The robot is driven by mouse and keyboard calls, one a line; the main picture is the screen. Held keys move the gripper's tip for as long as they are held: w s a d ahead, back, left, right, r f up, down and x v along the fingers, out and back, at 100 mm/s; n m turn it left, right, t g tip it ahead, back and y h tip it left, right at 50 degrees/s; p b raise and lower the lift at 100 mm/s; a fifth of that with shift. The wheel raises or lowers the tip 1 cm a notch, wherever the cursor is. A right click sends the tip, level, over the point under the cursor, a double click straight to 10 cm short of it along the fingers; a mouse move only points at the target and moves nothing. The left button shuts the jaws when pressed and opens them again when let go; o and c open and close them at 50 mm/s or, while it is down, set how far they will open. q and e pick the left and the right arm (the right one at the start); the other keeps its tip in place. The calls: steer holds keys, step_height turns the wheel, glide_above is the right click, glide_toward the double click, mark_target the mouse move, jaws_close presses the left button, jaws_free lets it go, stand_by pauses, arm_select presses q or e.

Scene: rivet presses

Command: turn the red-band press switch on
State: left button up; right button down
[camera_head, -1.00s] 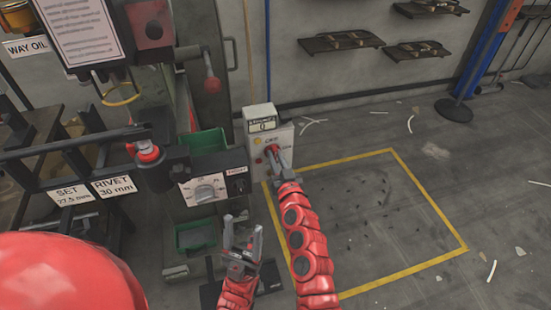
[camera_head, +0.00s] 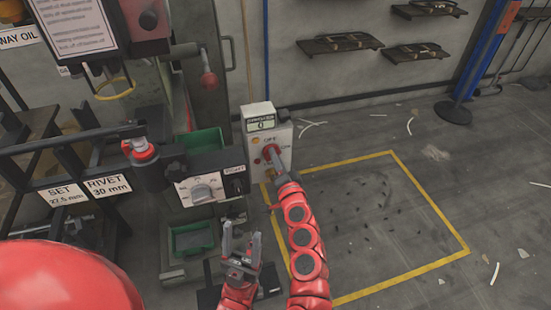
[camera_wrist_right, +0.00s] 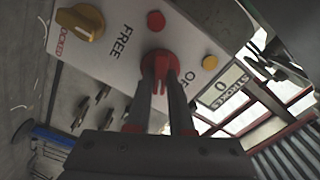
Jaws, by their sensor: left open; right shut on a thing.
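A white control box (camera_head: 268,150) stands right of the press, with a small counter display on top reading 0. A red rotary switch (camera_head: 271,153) sits on its face, by OFF and ON lettering. My right gripper (camera_head: 277,168) is shut on this switch; the right wrist view shows both fingers around the red knob (camera_wrist_right: 158,66). The fingers hide part of the knob, and its exact angle is hard to tell. My left gripper (camera_head: 242,231) is open and empty, pointing up in front of the press, away from the box.
In the right wrist view, a yellow knob (camera_wrist_right: 80,22) by FREE lettering, a red button (camera_wrist_right: 156,21) and a yellow lamp (camera_wrist_right: 209,62) are near the switch. The yellow-outlined floor is open.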

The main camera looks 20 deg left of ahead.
steer(key=shift+f+m, duration=0.15)
steer(key=shift+m, duration=1.25)
steer(key=shift+f+m, duration=0.1)
steer(key=shift+m, duration=1.3)
steer(key=c, duration=0.8)
jaws_free()
steer(key=shift+r, duration=0.1)
steer(key=p+v, duration=0.1)
steer(key=v, duration=1.6)
steer(key=shift+d, duration=0.25)
steer(key=shift+s, duration=0.1)
